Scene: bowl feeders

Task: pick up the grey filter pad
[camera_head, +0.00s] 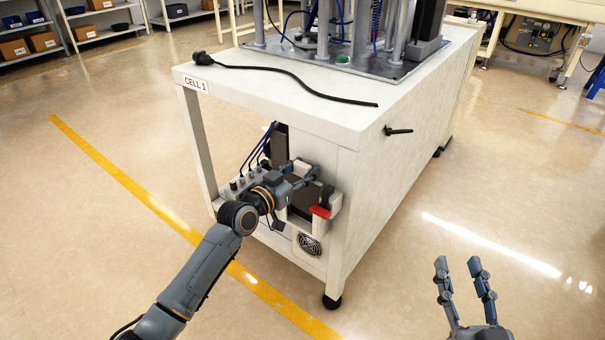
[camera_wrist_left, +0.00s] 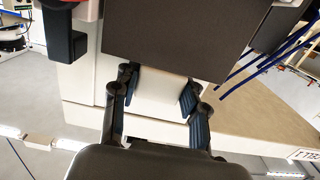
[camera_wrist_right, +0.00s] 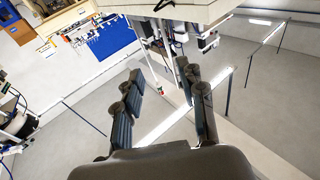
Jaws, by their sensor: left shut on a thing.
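The grey filter pad (camera_head: 306,201) is a dark flat panel on the end face of the cell cabinet. It fills the upper middle of the left wrist view (camera_wrist_left: 175,35). My left gripper (camera_head: 310,172) is at the pad's upper edge. In the left wrist view its fingers (camera_wrist_left: 158,100) are closed on both sides of a pale block at the pad's edge. Whether this block is part of the pad is hard to tell. My right gripper (camera_head: 462,275) is open and empty, away from the cabinet.
The white CELL 1 cabinet (camera_head: 395,190) has a red-topped latch (camera_head: 320,212) and a fan grille (camera_head: 309,244) beside and below the pad. Blue hoses (camera_head: 258,148) run left of my left gripper. A black cable (camera_head: 300,82) lies on top. The floor right of the cabinet is clear.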

